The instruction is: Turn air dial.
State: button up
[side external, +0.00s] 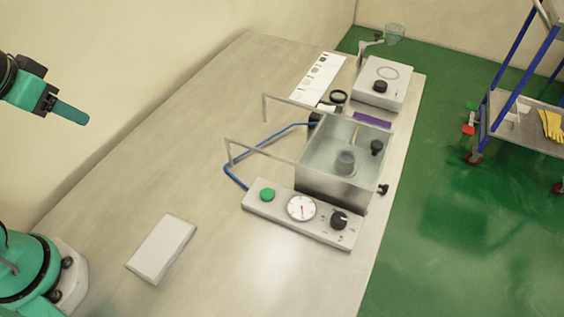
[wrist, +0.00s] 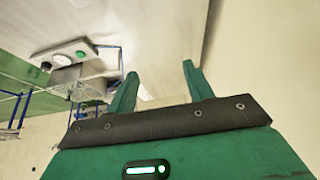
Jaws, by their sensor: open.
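The air dial (side external: 339,220) is a black knob at the right end of a grey control panel (side external: 322,231). A round white gauge (side external: 301,207) with a red needle and a green button (side external: 267,195) sit to its left on the same panel. In the wrist view the panel (wrist: 62,48) appears small and tilted at upper left, with the dial (wrist: 46,66) at its left end. My gripper (side external: 72,112) is raised at the left edge of the side view, far from the panel. In the wrist view my gripper (wrist: 160,70) has its two fingers apart with nothing between them.
An open clear-walled chamber (side external: 340,185) with a grey cylinder inside stands behind the panel, with metal bars and a blue hose (side external: 270,140) beside it. A pale flat block (side external: 162,248) lies nearer my base. A scale-like device (side external: 385,82) stands farther back. The table's middle is clear.

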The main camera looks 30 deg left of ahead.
jog(key=w+d+r+g+h, duration=0.1)
jog(key=w+d+r+g, duration=0.15)
jog(key=w+d, duration=0.65)
jog(key=g+y, duration=0.1)
jog(key=g, duration=0.2)
send_over(340, 217)
notch_tip(340, 217, down, 16)
jog(key=shift+a+f, duration=0.15)
jog(key=shift+f, duration=0.05)
jog(key=shift+s+d+f, duration=0.1)
jog(key=shift+d+f, duration=0.05)
jog(key=shift+d, duration=0.05)
jog(key=shift+f, duration=0.1)
jog(key=shift+f, duration=3.8)
